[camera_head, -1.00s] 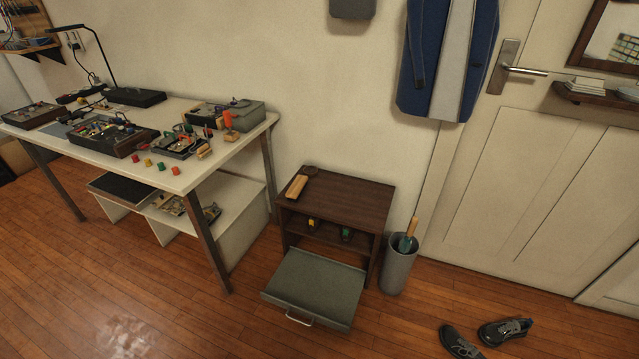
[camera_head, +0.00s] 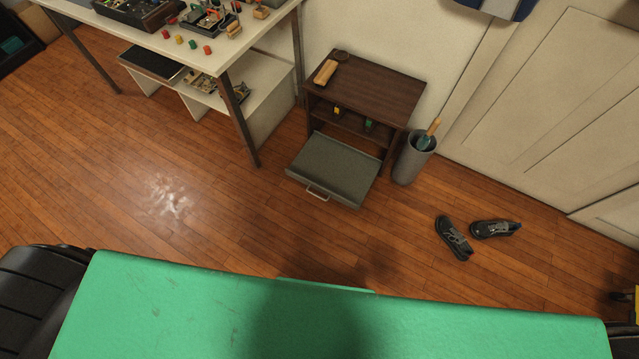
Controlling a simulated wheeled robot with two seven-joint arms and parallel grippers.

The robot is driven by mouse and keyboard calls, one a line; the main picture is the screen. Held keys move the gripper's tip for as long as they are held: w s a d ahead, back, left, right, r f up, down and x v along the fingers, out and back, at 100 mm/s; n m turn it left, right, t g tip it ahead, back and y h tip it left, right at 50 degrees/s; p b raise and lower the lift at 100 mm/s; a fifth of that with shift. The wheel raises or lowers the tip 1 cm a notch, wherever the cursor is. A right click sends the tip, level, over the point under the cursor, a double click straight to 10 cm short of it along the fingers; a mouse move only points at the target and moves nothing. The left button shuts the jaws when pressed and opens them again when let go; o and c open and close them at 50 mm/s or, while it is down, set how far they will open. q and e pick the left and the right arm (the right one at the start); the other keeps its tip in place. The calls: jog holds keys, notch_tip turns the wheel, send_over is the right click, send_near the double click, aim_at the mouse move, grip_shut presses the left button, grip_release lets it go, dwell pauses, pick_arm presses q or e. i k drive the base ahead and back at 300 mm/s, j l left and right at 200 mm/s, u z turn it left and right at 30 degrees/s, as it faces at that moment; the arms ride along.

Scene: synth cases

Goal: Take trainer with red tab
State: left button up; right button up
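Two dark trainers lie on the wooden floor to the right of centre. The left trainer (camera_head: 453,238) has grey laces and lies at a slant. The right trainer (camera_head: 495,229) lies beside it, a small gap apart, turned more sideways. Neither of my grippers shows in the view.
A dark wooden cabinet (camera_head: 385,85) stands against the wall with its grey flap (camera_head: 335,168) lowered in front. A grey bin (camera_head: 414,160) stands right of it. A white workbench (camera_head: 190,48) is at upper left. The floor around the trainers is clear. A partly cut-off yellow thing (camera_head: 636,304) shows at the right edge.

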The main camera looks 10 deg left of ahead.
aim_at(446, 230)
jog(key=z, duration=1.6)
jog(key=i+l+u, duration=0.1)
jog(key=u, duration=0.3)
jog(key=i+l+u, duration=0.1)
jog(key=l+u, duration=0.15)
jog(key=u, duration=0.15)
jog(key=l+u, duration=0.2)
jog(key=u, duration=0.15)
jog(key=l+u, duration=0.25)
jog(key=u, duration=0.15)
jog(key=i+l, duration=0.05)
